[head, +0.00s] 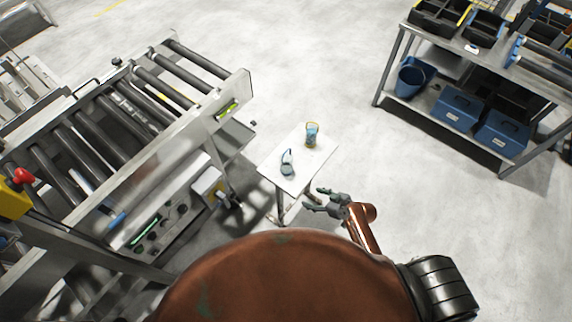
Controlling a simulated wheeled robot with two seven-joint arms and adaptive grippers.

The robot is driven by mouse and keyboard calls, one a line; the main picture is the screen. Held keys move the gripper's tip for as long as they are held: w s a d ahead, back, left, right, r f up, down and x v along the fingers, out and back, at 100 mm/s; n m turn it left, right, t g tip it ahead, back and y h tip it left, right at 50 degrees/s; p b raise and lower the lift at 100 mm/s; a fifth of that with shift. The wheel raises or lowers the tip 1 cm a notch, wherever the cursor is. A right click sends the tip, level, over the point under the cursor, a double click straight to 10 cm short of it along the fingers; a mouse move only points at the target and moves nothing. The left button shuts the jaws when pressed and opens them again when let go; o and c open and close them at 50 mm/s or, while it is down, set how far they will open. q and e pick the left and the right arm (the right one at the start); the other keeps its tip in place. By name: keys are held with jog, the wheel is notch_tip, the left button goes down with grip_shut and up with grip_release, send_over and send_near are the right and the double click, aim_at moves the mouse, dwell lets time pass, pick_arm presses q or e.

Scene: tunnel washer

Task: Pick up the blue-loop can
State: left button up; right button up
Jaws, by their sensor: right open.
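A small can (287,167) with what looks like a dark blue loop stands on the near left part of a small white table (320,155). A second can (311,138), bluish with a yellow loop or rim, stands at the table's far corner. My right gripper (314,200) is open and empty, just off the table's near right edge, with its fingers pointing left. It is apart from both cans. My left gripper is not in view.
A roller conveyor (150,95) with a metal side frame stands left of the table. A shelf bench (440,115) with blue boxes (457,108) and a blue bucket (412,77) stands at the upper right. The floor between table and bench is clear.

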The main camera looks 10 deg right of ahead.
aim_at(289, 168)
jog(key=w+a+r, duration=0.1)
jog(key=r, duration=0.1)
jog(key=w+a+r+n+y, duration=0.1)
jog(key=w+r, duration=0.1)
jog(key=r, duration=0.1)
jog(key=w+a+r+t+y, duration=0.1)
jog(key=r, duration=0.1)
jog(key=shift+w+r+n, duration=0.25)
jog(key=shift+w+n, duration=0.1)
jog(key=shift+n, duration=0.05)
jog(key=w, duration=0.1)
jog(key=w+t, duration=0.1)
jog(key=w, duration=0.1)
jog(key=shift+w+a+r+t, duration=0.25)
jog(key=shift+w+a+t, duration=0.05)
jog(key=shift+w+a, duration=0.05)
jog(key=x, duration=0.6)
jog(key=shift+w+a+r, duration=0.25)
jog(key=shift+w+a, duration=0.05)
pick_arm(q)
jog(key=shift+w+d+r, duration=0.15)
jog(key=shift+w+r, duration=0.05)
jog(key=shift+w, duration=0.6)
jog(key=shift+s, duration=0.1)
pick_arm(e)
jog(key=shift+c, duration=0.2)
